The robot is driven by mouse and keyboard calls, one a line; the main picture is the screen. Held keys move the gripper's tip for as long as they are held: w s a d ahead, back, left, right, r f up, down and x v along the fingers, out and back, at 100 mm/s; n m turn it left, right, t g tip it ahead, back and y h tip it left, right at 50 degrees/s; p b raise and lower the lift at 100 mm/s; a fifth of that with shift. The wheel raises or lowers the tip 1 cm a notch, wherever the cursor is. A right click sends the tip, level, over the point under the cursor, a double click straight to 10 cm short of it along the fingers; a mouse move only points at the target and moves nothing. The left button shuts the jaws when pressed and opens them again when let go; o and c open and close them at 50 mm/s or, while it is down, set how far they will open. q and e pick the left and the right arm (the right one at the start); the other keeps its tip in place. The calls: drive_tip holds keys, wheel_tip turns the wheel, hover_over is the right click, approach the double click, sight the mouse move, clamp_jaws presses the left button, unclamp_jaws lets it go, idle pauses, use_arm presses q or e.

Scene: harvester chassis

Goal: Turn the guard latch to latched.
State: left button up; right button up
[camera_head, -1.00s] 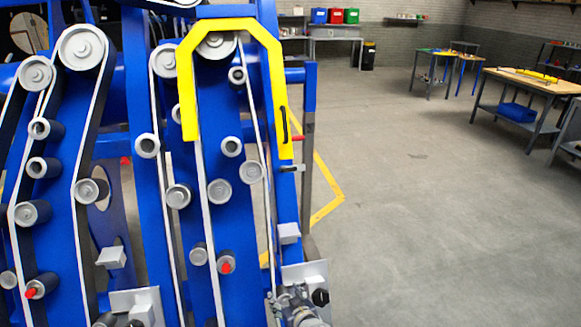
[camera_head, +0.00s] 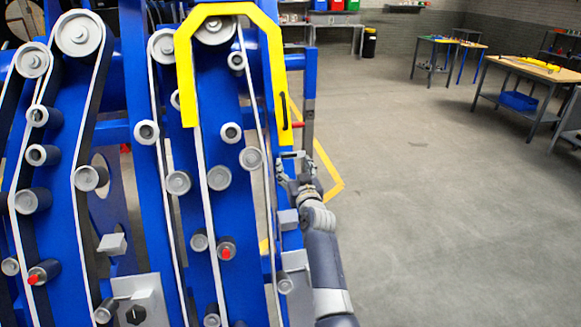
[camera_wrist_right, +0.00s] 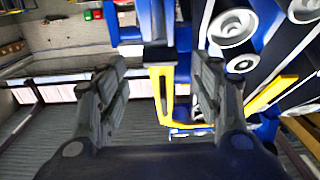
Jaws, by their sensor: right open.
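The yellow guard (camera_head: 270,30) arches over the rollers on the blue harvester chassis. The guard latch (camera_head: 291,154) is a small grey piece just below the guard's right leg, lying roughly level across it. My right gripper (camera_head: 294,167) is at the latch, just below it, with its fingers spread. In the right wrist view, a grey block (camera_wrist_right: 159,55) that looks like the latch shows between the open fingers (camera_wrist_right: 159,80), with the yellow guard behind it. I cannot tell whether a finger touches it. My left gripper is out of view.
A blue post (camera_head: 309,75) stands right of the guard, close to my right gripper. Belts, rollers and a grey block (camera_head: 287,219) crowd the chassis at left and below. Open floor (camera_head: 430,220) lies to the right, with a workbench (camera_head: 525,72) farther back.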

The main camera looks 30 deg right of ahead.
sight(290, 157)
drive_tip(key=shift+b+x, duration=1.45)
drive_tip(key=shift+x, duration=1.1)
drive_tip(key=c, duration=1.1)
